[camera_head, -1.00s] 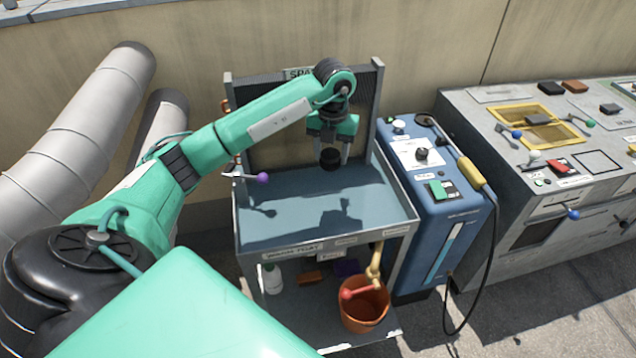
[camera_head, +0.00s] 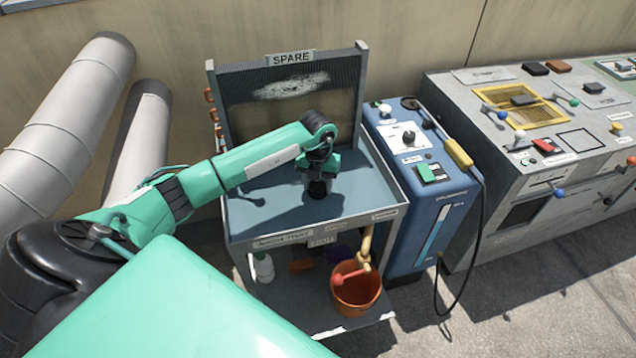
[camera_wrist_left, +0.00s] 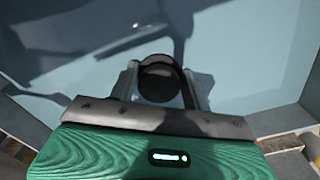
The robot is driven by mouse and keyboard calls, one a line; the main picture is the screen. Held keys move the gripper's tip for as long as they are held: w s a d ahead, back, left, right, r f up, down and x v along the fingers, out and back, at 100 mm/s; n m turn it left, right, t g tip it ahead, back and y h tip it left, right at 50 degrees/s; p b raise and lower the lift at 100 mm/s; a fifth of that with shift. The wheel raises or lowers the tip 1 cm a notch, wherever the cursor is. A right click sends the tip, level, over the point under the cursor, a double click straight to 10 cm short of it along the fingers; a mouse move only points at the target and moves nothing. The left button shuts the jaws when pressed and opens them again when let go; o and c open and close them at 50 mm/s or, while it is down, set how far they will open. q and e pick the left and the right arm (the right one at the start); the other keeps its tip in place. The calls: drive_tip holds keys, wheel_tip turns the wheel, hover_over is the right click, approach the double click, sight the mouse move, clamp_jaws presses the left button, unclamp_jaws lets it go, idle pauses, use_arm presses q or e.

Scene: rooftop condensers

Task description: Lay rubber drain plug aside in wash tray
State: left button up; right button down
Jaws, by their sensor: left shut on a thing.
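My left gripper (camera_head: 318,184) is low over the middle of the wash tray (camera_head: 270,222), the blue-grey top of the cart, with fingers pointing down. It is shut on the black round rubber drain plug (camera_head: 317,189). In the left wrist view the plug (camera_wrist_left: 160,80) sits between the two fingers (camera_wrist_left: 160,88), with the tray floor (camera_wrist_left: 230,60) behind it. The plug is at or just above the floor; I cannot tell whether it touches. My right gripper is not in view.
A SPARE panel (camera_head: 291,90) rises behind the tray. A blue machine (camera_head: 425,215) with a yellow-handled cable (camera_head: 458,152) stands close on the right. An orange bucket (camera_head: 357,298) and a white bottle (camera_head: 263,267) are on the lower shelf. The tray floor around the gripper looks clear.

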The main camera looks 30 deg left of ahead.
sight(318, 183)
use_arm(q)
drive_tip(key=o, duration=1)
drive_tip(key=shift+c, duration=0.2)
wheel_tip(318, 183, up, 12)
drive_tip(key=shift+r, duration=0.15)
